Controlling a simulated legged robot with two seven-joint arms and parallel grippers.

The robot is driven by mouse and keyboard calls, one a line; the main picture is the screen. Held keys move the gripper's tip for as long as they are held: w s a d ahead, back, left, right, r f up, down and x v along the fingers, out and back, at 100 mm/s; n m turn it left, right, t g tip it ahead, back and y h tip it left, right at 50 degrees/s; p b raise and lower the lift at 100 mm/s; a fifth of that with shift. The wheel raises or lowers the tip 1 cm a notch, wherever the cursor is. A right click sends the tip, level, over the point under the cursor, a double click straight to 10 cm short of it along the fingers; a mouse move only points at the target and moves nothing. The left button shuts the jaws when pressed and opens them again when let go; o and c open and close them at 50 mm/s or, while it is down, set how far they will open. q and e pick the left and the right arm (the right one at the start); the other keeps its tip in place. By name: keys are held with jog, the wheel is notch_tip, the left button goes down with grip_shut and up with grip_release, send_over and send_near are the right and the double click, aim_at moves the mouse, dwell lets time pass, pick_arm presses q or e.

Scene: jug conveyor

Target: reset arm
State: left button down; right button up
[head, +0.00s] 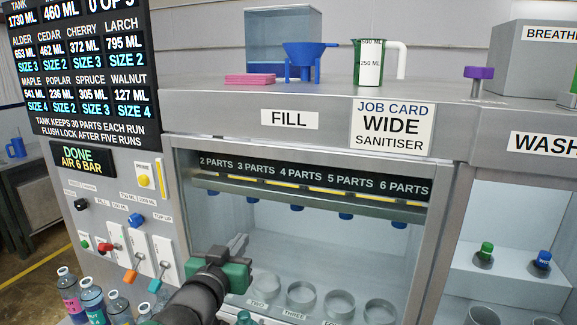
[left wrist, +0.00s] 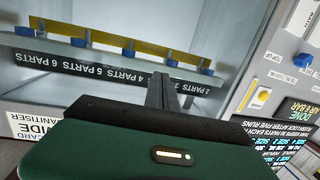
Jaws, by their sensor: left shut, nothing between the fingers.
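My left gripper (head: 236,244) is shut and empty in the head view. It is raised in front of the left part of the filling bay, by the levers of the control panel. In the left wrist view the shut fingers (left wrist: 158,92) point toward the bay's row of nozzles, which appears upside down. Its green body (head: 233,277) and dark arm come up from the bottom of the head view. My right gripper is not in either view.
The control panel (head: 110,222) has an orange lever (head: 131,275), a light blue lever (head: 154,284) and a red knob (head: 106,248). Several bottles (head: 92,298) stand at the lower left. Ring holders (head: 301,295) line the bay floor. A blue funnel (head: 303,58) and measuring jug (head: 368,62) stand on top.

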pick_arm(q)
jog(key=s+a+f+n+g+y, duration=0.1)
jog(key=s+a+f+g, duration=0.15)
jog(key=f, duration=0.55)
jog(key=s+a+f+g+y, duration=0.1)
jog(key=s+a+f+g, duration=0.15)
jog(key=f, duration=0.45)
jog(key=s+a+f+g+y, duration=0.1)
jog(key=s+a+f+g, duration=0.1)
jog(key=s+f+g, duration=0.7)
jog(key=s+f, duration=0.8)
jog(key=s, duration=0.4)
jog(key=shift+s+a+f+n, duration=0.2)
jog(key=shift+a+f+n, duration=0.15)
jog(key=shift+a+n, duration=0.05)
